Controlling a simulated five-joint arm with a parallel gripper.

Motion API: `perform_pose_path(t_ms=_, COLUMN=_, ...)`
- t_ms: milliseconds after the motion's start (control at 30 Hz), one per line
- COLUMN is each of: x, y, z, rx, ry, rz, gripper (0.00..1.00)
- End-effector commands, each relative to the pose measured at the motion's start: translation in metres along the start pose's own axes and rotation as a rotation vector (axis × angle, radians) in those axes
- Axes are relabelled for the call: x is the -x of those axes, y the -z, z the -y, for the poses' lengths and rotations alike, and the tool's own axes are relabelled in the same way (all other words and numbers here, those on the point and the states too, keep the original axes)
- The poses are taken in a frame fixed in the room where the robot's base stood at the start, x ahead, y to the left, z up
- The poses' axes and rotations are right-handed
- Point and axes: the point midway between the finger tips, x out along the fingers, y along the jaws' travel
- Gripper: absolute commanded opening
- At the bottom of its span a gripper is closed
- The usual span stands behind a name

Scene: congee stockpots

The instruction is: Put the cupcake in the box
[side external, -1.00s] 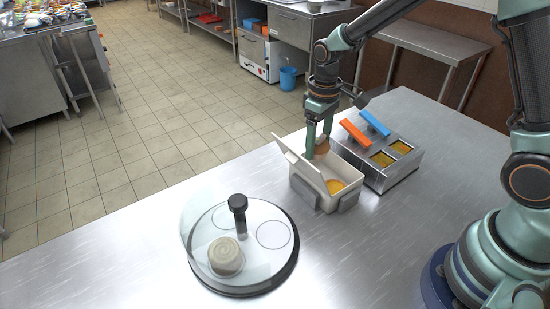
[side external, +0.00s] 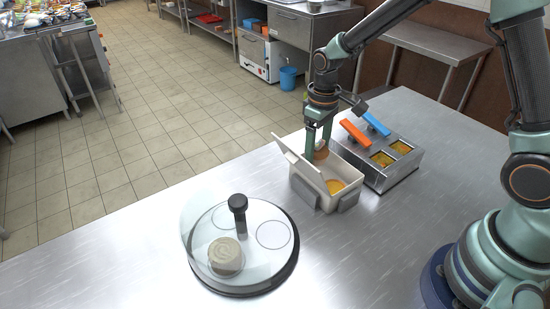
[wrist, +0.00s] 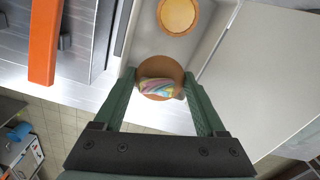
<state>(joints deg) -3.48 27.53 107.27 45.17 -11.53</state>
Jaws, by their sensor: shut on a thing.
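The cupcake (wrist: 160,85), with a brown case and pastel swirled frosting, is held between the two green fingers of my gripper (wrist: 160,76). In the side external view my gripper (side external: 318,146) points down over the rear part of the white box (side external: 310,180), and the cupcake (side external: 321,154) is partly hidden by a finger. The box's lid stands open on its left side. A round golden tart (wrist: 178,15) lies inside the box, and it also shows at its front end in the side view (side external: 335,187). I cannot tell whether the cupcake touches the box floor.
A steel container (side external: 378,170) with orange and blue handles and yellow contents stands close to the box's right. A round black-rimmed stand (side external: 243,287) with a clear cover and a beige cake (side external: 226,257) is at front left. The steel table (side external: 360,255) is clear in front.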

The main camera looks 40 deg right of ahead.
Motion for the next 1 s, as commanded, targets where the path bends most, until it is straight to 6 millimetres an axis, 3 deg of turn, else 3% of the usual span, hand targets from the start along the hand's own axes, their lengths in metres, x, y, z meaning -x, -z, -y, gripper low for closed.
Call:
perform_pose_path(t_ms=333, x=-0.0013, y=-0.0001, z=0.0, rx=0.0, ry=0.0, rz=0.0, gripper=0.19)
perform_pose_path(t_ms=367, x=-0.0013, y=-0.0001, z=0.0, rx=0.0, ry=0.0, rz=0.0, gripper=0.85)
perform_pose_path(t_ms=400, x=-0.0013, y=-0.0001, z=0.0, rx=0.0, ry=0.0, rz=0.0, gripper=1.0)
perform_pose_path(t_ms=567, x=-0.0012, y=-0.0001, z=0.0, rx=0.0, ry=0.0, rz=0.001, gripper=1.0)
perform_pose_path(t_ms=600, x=-0.0013, y=-0.0002, z=0.0, rx=0.0, ry=0.0, rz=0.001, gripper=0.91)
perform_pose_path(t_ms=1000, x=0.001, y=0.0, z=0.0, rx=0.0, ry=0.0, rz=0.0, gripper=0.91)
